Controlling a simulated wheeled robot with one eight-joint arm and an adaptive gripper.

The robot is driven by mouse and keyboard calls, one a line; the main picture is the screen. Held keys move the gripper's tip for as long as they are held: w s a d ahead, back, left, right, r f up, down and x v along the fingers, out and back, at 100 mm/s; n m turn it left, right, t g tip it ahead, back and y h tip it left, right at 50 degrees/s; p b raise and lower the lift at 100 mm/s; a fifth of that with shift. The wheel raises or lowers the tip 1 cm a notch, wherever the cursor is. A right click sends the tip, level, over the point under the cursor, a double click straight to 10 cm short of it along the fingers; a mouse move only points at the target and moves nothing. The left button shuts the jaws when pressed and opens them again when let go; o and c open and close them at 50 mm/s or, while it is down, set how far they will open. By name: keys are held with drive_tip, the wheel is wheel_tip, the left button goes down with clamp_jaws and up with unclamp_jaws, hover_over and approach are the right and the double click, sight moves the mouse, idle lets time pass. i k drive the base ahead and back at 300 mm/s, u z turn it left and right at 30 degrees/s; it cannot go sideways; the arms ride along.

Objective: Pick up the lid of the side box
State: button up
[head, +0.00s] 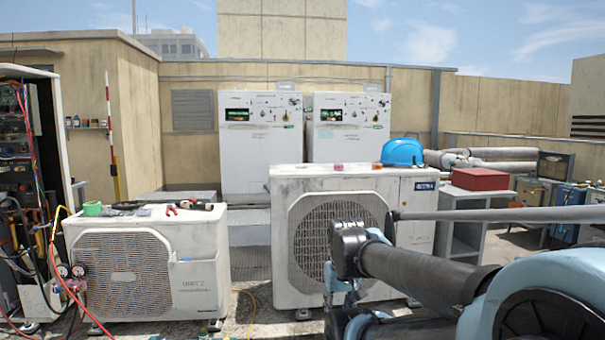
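No part is clearly marked as the side box or its lid. The left condenser (125,270), a white unit with a round fan grille, has a pale raised panel (200,275) on the right of its front, with a thin ledge along its top. The larger condenser (285,240) in the middle has a plain compartment (417,215) at its right end with a blue label. My arm reaches in from the lower right, in front of the larger condenser, and hides part of its grille. My gripper's fingers do not show.
Pliers (171,210) and other tools lie on the left condenser. A blue hard hat (403,152) sits on the larger condenser. A red box (480,179) stands on a grey stand (462,230). Hoses and gauges (70,270) crowd the left. A yellow cable (247,302) crosses the gap.

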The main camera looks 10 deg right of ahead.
sight(297, 168)
drive_tip(key=z, duration=0.05)
drive_tip(key=i, duration=1)
drive_tip(key=u, duration=0.1)
